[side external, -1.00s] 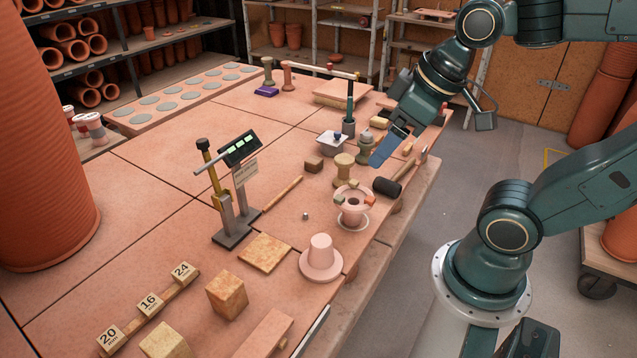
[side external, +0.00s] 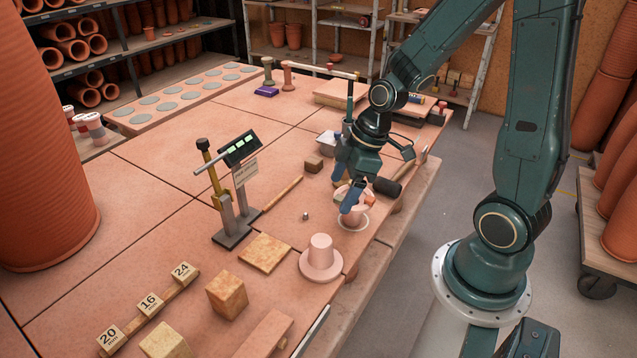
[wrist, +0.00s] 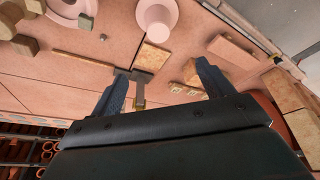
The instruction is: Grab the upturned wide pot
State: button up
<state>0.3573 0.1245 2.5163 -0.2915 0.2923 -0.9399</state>
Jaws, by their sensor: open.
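The upturned wide pot (side external: 320,255) is pale pink, with a narrow top and a broad rim flat on the bench. It also shows at the top of the wrist view (wrist: 157,17), partly cut off by the frame edge. My gripper (side external: 347,210) is above the bench, behind and to the right of the pot and clear of it. In the wrist view my gripper (wrist: 160,78) has its two blue fingers wide apart with nothing held between them.
Another pink pot (side external: 354,222) on a saucer is partly hidden by my gripper. A height gauge (side external: 236,200) stands left, with a square tile (side external: 265,252) and a block (side external: 227,295) nearer.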

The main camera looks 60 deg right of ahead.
jog(key=n+y, duration=0.1)
send_near(322, 240)
jog(key=shift+s+d+r, duration=0.2)
jog(key=shift+d+r, duration=0.05)
jog(key=shift+r, duration=0.1)
jog(key=shift+x, duration=4.3)
jog(key=shift+x, duration=2.6)
jog(key=shift+a, duration=0.1)
jog(key=c, duration=1.3)
jog(key=shift+r, duration=0.2)
jog(key=shift+c, duration=0.2)
